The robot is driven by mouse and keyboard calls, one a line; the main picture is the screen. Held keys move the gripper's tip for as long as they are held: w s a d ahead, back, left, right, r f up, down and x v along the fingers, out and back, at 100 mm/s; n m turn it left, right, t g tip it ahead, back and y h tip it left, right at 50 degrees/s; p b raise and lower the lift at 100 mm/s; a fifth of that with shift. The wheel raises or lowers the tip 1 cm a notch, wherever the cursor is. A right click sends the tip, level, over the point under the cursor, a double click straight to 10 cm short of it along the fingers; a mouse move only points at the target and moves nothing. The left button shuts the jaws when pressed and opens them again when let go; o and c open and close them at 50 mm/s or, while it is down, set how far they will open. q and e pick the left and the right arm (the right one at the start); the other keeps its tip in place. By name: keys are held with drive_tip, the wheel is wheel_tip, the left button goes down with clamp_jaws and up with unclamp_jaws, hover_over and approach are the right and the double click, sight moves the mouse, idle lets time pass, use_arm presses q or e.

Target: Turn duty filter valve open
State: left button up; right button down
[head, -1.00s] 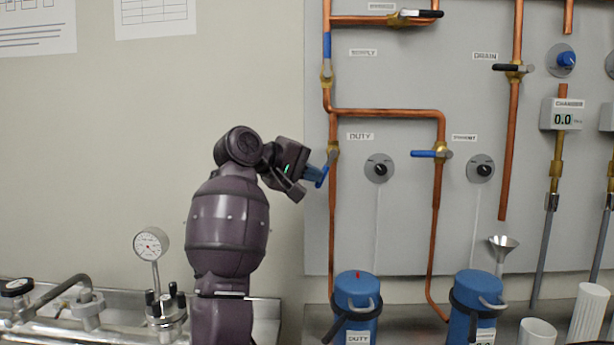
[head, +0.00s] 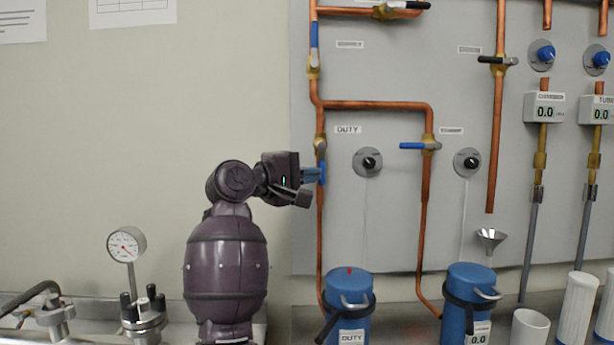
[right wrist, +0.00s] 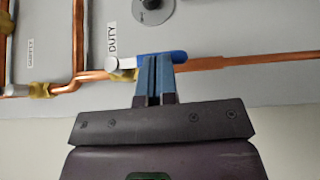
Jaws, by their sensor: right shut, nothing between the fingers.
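The duty filter valve (head: 320,143) is a brass valve on the vertical copper pipe, left of the DUTY label (head: 348,130). Its blue handle (head: 323,173) hangs down in line with the pipe; in the right wrist view the handle (right wrist: 178,57) also lies along the pipe. My right gripper (head: 318,174) is at the handle from the left. Its blue fingers are shut with nothing between them, and the tips (right wrist: 155,60) overlap the handle's edge. I cannot tell whether they touch it. My left gripper is not in view.
A second blue-handled valve (head: 429,145) on the right pipe has its handle pointing left. A black-handled drain valve (head: 499,62) is further right. The blue duty filter housing (head: 347,292) stands below. Bare wall is free on the left.

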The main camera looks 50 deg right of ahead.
idle(0.3)
drive_tip(key=v, duration=1)
drive_tip(key=shift+a, duration=0.4)
